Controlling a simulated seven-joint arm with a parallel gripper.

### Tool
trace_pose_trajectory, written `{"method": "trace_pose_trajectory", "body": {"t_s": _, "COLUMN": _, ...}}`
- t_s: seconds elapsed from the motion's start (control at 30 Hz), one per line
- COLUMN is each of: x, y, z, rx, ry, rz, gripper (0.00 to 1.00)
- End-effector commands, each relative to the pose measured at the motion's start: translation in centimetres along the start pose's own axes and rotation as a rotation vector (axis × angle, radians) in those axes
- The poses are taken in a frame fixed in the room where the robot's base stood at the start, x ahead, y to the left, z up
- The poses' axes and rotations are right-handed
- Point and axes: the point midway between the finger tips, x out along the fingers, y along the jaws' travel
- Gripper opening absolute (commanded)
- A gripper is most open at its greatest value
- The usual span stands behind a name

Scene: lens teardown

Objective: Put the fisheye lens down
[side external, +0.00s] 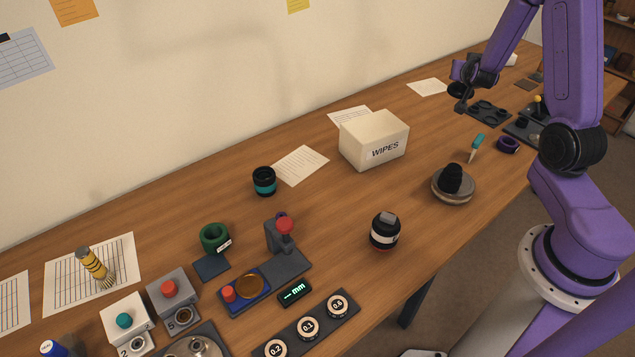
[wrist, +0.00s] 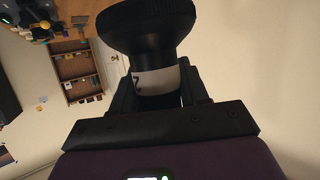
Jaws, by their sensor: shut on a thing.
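The fisheye lens (wrist: 148,28) is a dark, wide-fronted cylinder with a white band marked by a dark character, large at the top of the wrist view. My gripper (wrist: 160,88) is shut on it, with one finger on each side of the white band. In the side external view my gripper (side external: 463,92) is at the far right part of the table, near a dark tray. A small dark round shape (side external: 460,90) beside it looks like the lens. I cannot tell its height above the table there.
A dark tray with recesses (side external: 488,113) lies near my gripper, with a purple ring (side external: 508,144) and a teal-handled tool (side external: 477,144) in front. A WIPES box (side external: 372,140), a banded black jar (side external: 385,232) and a round grey pad (side external: 466,192) stand nearer. Bare wood lies between them.

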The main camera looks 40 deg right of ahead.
Motion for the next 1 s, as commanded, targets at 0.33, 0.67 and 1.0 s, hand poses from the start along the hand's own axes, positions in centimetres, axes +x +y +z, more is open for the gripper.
{"method": "trace_pose_trajectory", "body": {"t_s": 0.33, "x": -3.6, "y": -11.4, "z": 1.4, "rx": -0.091, "ry": 0.002, "rz": -0.224, "gripper": 0.08}}
{"method": "trace_pose_trajectory", "body": {"t_s": 0.67, "x": -11.3, "y": -24.4, "z": 4.7, "rx": -0.209, "ry": 0.002, "rz": -0.510, "gripper": 0.08}}
{"method": "trace_pose_trajectory", "body": {"t_s": 1.0, "x": -19.9, "y": -32.8, "z": 8.2, "rx": -0.304, "ry": 0.002, "rz": -0.737, "gripper": 0.08}}
